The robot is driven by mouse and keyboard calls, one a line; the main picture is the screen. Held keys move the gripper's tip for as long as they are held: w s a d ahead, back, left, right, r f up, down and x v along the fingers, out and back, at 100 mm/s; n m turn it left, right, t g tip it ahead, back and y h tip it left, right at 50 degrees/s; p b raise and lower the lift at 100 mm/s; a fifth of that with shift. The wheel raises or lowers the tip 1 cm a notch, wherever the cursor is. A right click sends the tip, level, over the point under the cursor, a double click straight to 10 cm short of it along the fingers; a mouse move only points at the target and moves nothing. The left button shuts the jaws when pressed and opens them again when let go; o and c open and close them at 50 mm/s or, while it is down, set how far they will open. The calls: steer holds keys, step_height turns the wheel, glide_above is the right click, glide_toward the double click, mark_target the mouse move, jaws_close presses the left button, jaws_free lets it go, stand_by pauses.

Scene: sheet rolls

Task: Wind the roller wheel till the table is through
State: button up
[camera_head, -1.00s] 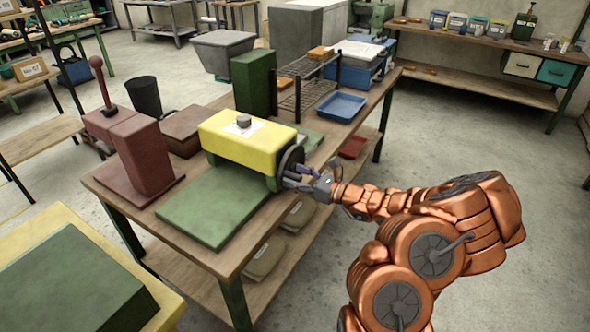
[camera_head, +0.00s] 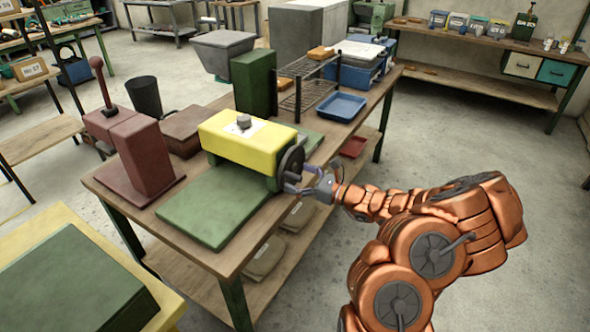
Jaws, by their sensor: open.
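A yellow roller housing (camera_head: 247,139) with a grey knob (camera_head: 243,121) on top stands across a flat green table (camera_head: 210,208). Most of the green table lies on the near left side of the housing. A green strip (camera_head: 311,142) also shows behind the housing. The dark round roller wheel (camera_head: 291,158) is on the housing's right end. My gripper (camera_head: 291,183) is open at the lower right edge of the wheel, its fingers pointing left. Whether it touches the wheel or a handle on it cannot be told.
The press stands on a wooden workbench (camera_head: 240,255). A maroon block with a lever (camera_head: 140,152) is to its left. A green upright block (camera_head: 253,84), a wire rack (camera_head: 303,90) and a blue tray (camera_head: 341,107) are behind. Open floor lies to the right.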

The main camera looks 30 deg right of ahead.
steer(key=p+v, duration=0.3)
steer(key=v, duration=0.5)
steer(key=shift+s+d+p, duration=0.2)
steer(key=shift+s+p, duration=0.05)
steer(key=shift+p, duration=0.1)
stand_by(0.4)
